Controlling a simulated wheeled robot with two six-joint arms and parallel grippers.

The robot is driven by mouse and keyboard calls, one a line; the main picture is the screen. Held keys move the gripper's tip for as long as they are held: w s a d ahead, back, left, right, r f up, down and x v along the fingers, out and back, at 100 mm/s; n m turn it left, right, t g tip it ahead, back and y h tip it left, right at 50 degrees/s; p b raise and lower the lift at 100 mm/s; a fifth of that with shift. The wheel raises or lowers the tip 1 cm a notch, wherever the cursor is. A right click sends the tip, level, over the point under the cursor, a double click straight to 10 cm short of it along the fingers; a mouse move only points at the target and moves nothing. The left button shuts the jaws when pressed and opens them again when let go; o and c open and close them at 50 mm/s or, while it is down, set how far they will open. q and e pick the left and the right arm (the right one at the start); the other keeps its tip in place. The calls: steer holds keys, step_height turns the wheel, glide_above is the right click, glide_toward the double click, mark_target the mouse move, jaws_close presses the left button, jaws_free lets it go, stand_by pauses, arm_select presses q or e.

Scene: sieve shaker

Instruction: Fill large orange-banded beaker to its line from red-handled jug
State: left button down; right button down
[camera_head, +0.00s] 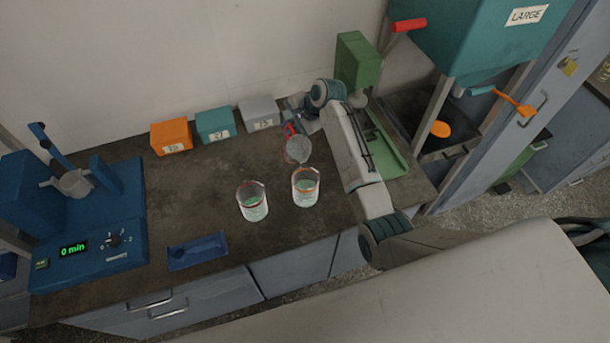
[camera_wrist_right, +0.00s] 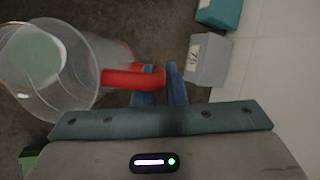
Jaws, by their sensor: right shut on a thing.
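My right gripper (camera_head: 291,127) is shut on the red handle (camera_wrist_right: 135,77) of the clear jug. The jug (camera_head: 298,150) is behind the beakers in the head view, with something pale in it. In the right wrist view the jug (camera_wrist_right: 75,75) fills the upper left, and the blue fingers of the right gripper (camera_wrist_right: 160,85) are at its handle. An orange-banded beaker (camera_head: 305,187) stands upright in front of the jug, with pale green contents low inside. A second beaker (camera_head: 252,201), with a redder band, stands to its left, also partly filled. My left gripper is out of view.
Orange (camera_head: 171,136), teal (camera_head: 216,124) and grey (camera_head: 260,112) labelled boxes line the wall. A blue shaker (camera_head: 85,215) reading "0 min" is at the left. A blue tray (camera_head: 197,251) lies near the front edge. A green stand (camera_head: 358,62) is at the right.

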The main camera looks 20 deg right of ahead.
mark_target(293, 129)
steer(key=shift+s+d+r+t, duration=0.2)
steer(key=shift+s+r+t, duration=0.3)
steer(key=shift+s+r, duration=0.15)
steer(key=shift+s+r+n+t, duration=0.1)
steer(key=shift+s+n+t, duration=0.2)
steer(key=shift+s+t, duration=0.1)
steer(key=shift+s+a+t+y, duration=0.15)
steer(key=shift+t+y, duration=0.15)
steer(key=shift+t, duration=0.2)
steer(key=shift+r, duration=0.1)
steer(key=shift+s+d, duration=0.15)
steer(key=shift+d, duration=0.05)
steer(key=shift+a, duration=0.15)
steer(key=shift+d+t, duration=0.2)
steer(key=shift+t, duration=0.1)
steer(key=shift+a+b, duration=0.2)
steer(key=shift+b, duration=0.3)
steer(key=shift+s+d, duration=0.15)
steer(key=shift+d, duration=0.05)
